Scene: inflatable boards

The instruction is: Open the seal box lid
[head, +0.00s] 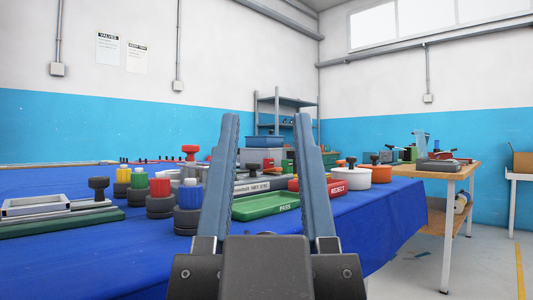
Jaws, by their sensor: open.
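My gripper (265,118) is in the foreground with its two blue-grey fingers pointing up and apart, empty between them. I cannot tell which of these is the seal box. The gripper's tips touch none of them.
Several valves with coloured caps (160,187) stand left of my gripper. A grey tray (36,205) is far left. A wooden workbench (446,175) stands right.

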